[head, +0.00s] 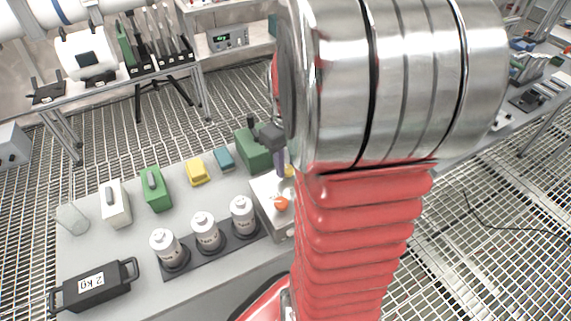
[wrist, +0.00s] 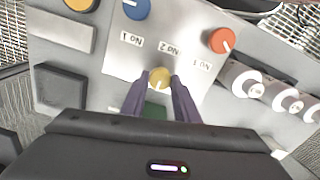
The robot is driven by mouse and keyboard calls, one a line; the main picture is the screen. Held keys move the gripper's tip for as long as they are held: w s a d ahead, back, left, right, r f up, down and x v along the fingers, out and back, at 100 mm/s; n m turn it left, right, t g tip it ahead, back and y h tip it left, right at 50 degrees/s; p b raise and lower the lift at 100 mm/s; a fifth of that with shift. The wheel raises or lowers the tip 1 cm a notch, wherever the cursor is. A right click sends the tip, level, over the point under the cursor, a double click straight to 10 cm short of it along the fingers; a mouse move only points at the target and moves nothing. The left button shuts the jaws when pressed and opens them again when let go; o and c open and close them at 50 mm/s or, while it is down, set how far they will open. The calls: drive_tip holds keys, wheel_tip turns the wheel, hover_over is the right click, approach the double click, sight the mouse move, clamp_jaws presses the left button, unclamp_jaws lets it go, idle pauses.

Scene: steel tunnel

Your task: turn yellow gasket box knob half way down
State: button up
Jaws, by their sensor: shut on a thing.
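The yellow knob (wrist: 159,75) is on a pale panel (wrist: 185,35) in the wrist view, by the upside-down label "NO 2". My gripper (wrist: 160,83) has its two purple fingers shut on the sides of this knob. The knob's lower part and the panel right below it are partly hidden by my gripper. In the head view my gripper (head: 281,170) reaches down over the box (head: 270,195) at the table's right end. My arm hides part of that box.
A blue knob (wrist: 136,8) and an orange knob (wrist: 221,40) flank the yellow one. White-topped canisters (wrist: 245,83) stand close to the box, also seen in the head view (head: 206,231). A green block (head: 253,149) is behind the box. A black 2 kg weight (head: 95,287) lies front left.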

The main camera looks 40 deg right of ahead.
drive_tip(key=m, duration=0.4)
drive_tip(key=shift+w+m, duration=0.1)
drive_tip(key=shift+m, duration=0.2)
drive_tip(key=m, duration=0.4)
drive_tip(key=shift+m, duration=0.3)
drive_tip(key=m, duration=0.4)
drive_tip(key=shift+m, duration=0.3)
drive_tip(key=m, duration=0.4)
drive_tip(key=shift+r, duration=0.1)
drive_tip(key=o, duration=1.1)
drive_tip(key=shift+c, duration=0.2)
wheel_tip(320, 180, up, 14)
drive_tip(key=shift+f, duration=0.2)
